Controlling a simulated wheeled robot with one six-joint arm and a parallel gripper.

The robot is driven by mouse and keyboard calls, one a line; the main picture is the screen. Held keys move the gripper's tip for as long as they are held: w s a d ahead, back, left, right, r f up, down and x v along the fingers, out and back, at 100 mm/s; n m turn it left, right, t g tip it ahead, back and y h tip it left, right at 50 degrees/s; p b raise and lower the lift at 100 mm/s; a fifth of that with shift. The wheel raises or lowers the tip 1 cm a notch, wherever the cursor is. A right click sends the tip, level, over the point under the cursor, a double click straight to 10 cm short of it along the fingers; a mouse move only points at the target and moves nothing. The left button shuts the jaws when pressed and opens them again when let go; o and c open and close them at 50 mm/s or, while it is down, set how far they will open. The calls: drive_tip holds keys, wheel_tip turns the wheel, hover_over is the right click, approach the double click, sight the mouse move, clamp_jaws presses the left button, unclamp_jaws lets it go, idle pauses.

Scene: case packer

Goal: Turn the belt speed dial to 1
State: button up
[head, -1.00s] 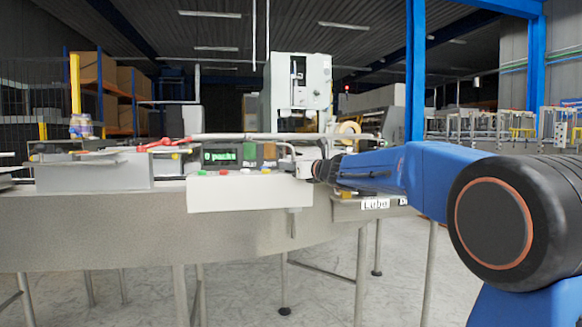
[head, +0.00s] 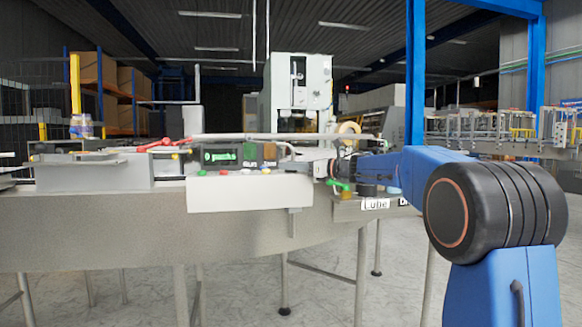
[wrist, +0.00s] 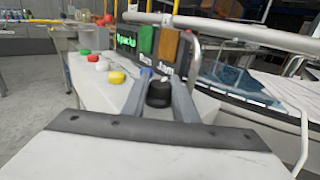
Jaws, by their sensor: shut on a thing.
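The belt speed dial (wrist: 159,94) is a short black knob on the white control panel, seen in the wrist view. My gripper (wrist: 161,88) is shut on it, with one grey finger on each side. The dial's scale and its setting cannot be read; only a small white mark shows just behind the knob. In the head view my gripper (head: 298,166) is at the right end of the control panel (head: 250,193), and it hides the dial there.
Green, red, white and yellow buttons (wrist: 117,77) are left of the dial. Behind stand a display (head: 221,157) reading "0 packs" and green and orange signs. A bent metal rail (wrist: 194,55) is close on the right. A green-handled part (head: 339,185) is beside my wrist.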

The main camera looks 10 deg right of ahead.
drive_tip(key=n+g+y, duration=0.1)
drive_tip(key=g, duration=0.1)
drive_tip(key=n+g+y, duration=0.2)
drive_tip(key=shift+w+d+f+n+g, duration=0.1)
drive_tip(key=shift+w+f+n+g, duration=0.05)
drive_tip(key=shift+f+n+g, duration=0.2)
drive_tip(key=shift+n+g+y, duration=0.8)
drive_tip(key=shift+n+g, duration=0.85)
drive_tip(key=shift+g, duration=1.2)
drive_tip(key=o, duration=1.1)
drive_tip(key=shift+c, duration=0.2)
drive_tip(key=shift+r, duration=0.15)
drive_tip(key=s+d, duration=0.2)
drive_tip(key=d, duration=1.5)
drive_tip(key=shift+s, duration=0.15)
